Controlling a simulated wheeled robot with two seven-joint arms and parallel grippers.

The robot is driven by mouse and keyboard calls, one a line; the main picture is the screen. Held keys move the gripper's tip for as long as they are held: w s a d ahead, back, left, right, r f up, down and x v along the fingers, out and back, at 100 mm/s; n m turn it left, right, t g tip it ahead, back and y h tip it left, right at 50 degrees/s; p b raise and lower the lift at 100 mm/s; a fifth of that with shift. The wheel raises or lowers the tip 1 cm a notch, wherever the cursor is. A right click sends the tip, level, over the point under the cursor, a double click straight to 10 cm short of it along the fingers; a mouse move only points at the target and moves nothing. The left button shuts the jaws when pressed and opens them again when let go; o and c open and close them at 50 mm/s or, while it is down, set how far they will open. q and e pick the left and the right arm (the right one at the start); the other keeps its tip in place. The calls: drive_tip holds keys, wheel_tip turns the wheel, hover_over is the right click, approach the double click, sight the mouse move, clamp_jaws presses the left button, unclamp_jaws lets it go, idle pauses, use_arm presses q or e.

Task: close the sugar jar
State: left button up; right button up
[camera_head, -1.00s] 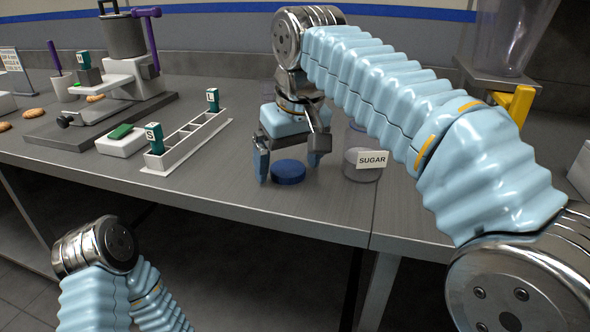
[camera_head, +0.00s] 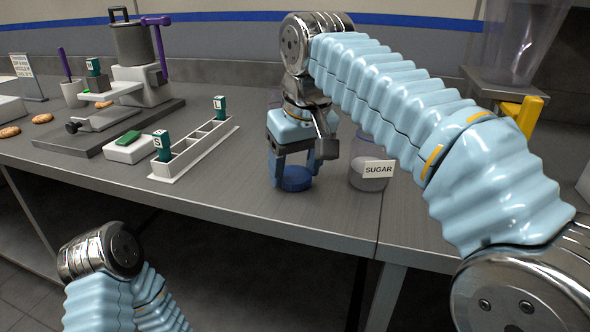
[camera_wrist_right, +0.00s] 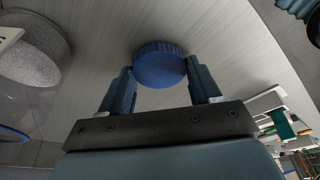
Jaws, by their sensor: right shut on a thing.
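The sugar jar (camera_head: 369,178) is a clear jar with a white SUGAR label and pale sugar low inside. It stands on the table just right of my right gripper, its top uncovered. It also shows at the left of the right wrist view (camera_wrist_right: 32,62). A round blue lid (camera_head: 296,181) is at the table top, left of the jar. My right gripper (camera_head: 293,169) points down and is shut on the lid, with a finger on either side of it, as the wrist view (camera_wrist_right: 158,64) shows. My left gripper is out of view; only my left arm shows.
A white compartment tray (camera_head: 196,150) with teal S and L markers lies to the left. A clear hopper (camera_head: 515,45) stands back right. The table's front edge is close.

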drive_tip(key=shift+r, duration=0.45)
drive_tip(key=s+d+r, duration=0.2)
drive_tip(key=s+r, duration=0.9)
drive_tip(key=s, duration=0.2)
drive_tip(key=shift+s+d+r, duration=0.35)
drive_tip(key=shift+s+d, duration=0.05)
